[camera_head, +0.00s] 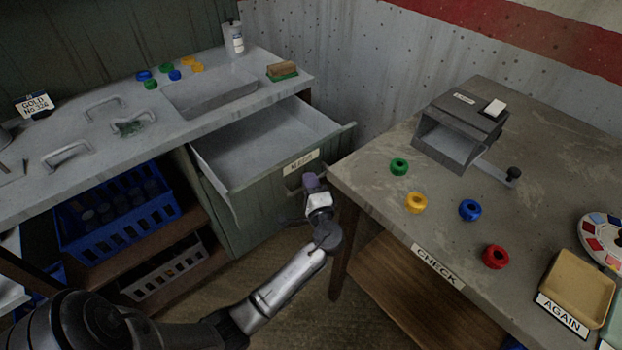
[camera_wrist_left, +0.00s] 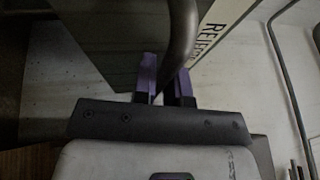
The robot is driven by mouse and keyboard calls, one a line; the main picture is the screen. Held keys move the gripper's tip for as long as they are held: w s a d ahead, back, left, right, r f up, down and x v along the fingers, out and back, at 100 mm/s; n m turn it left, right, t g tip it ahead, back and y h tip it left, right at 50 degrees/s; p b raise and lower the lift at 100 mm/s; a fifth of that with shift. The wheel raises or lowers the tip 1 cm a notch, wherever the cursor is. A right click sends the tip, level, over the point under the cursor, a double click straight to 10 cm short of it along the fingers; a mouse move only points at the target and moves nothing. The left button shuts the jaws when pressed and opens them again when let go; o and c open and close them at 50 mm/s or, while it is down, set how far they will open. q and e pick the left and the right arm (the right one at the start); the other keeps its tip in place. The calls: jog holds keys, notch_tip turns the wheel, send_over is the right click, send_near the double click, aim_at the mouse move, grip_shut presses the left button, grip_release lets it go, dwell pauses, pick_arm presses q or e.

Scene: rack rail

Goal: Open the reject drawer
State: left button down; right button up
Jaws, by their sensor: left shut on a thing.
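The reject drawer (camera_head: 262,148) stands pulled out from under the left counter, and its empty light-grey inside shows. Its front carries a label (camera_head: 301,162) reading REJECT, which shows in part in the left wrist view (camera_wrist_left: 218,28). My left gripper (camera_head: 312,184) is at the drawer front, below the label. In the left wrist view its purple fingers (camera_wrist_left: 165,85) are shut around the dark curved drawer handle (camera_wrist_left: 181,40). My right gripper is not in view.
The check table (camera_head: 380,215) stands close to the right of the drawer front. It bears several coloured rings and a grey box (camera_head: 459,132). A blue crate (camera_head: 118,216) and a grey crate (camera_head: 165,272) sit on shelves left of the drawer. The counter (camera_head: 225,118) has a sink.

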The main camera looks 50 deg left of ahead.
pick_arm(q)
jog(key=c, duration=1.2)
grip_release()
jog(key=shift+d, duration=0.1)
jog(key=p+v, duration=0.3)
jog(key=v, duration=1)
jog(key=shift+s+d, duration=0.2)
jog(key=shift+d, duration=0.1)
jog(key=shift+o, duration=0.2)
